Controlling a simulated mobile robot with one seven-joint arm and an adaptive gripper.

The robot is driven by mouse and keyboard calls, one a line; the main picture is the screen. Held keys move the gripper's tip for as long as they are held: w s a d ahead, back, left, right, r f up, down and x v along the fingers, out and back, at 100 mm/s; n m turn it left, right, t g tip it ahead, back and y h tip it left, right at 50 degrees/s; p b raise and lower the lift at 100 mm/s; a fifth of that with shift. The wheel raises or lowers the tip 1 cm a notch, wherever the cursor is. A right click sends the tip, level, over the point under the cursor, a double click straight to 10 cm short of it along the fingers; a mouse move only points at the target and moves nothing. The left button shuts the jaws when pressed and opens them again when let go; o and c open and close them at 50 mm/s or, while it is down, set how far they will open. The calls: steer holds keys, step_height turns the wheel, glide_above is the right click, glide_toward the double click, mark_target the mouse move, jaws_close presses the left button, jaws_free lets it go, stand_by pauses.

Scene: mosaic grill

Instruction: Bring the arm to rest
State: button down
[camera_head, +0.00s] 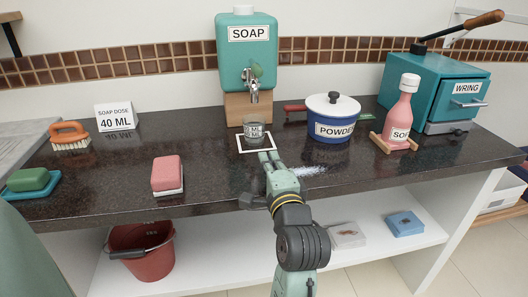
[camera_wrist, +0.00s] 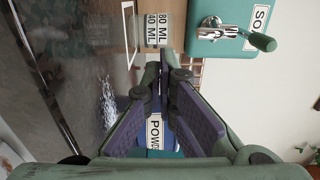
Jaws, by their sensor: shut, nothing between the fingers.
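My gripper (camera_head: 269,156) reaches over the counter from the front, its fingers just in front of the white square outline (camera_head: 241,145). The fingers are shut and empty; they also show in the wrist view (camera_wrist: 171,62). A clear measuring cup (camera_head: 254,134) stands inside the outline, under the tap of the teal soap dispenser (camera_head: 247,70). The cup, marked 80 ML and 40 ML, also appears beyond my fingertips in the wrist view (camera_wrist: 152,12). I cannot tell whether my fingers touch the cup.
A blue powder pot (camera_head: 330,133), pink soap bottle (camera_head: 400,108) and teal wringer (camera_head: 428,84) stand right. White powder (camera_head: 312,170) lies near my gripper. A pink-white sponge (camera_head: 167,175), brush (camera_head: 70,135) and green soap (camera_head: 29,180) sit left. The front counter between is clear.

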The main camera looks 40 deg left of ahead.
steer(key=shift+p+v, duration=1)
steer(key=shift+p, duration=0.5)
steer(key=shift+r, duration=0.1)
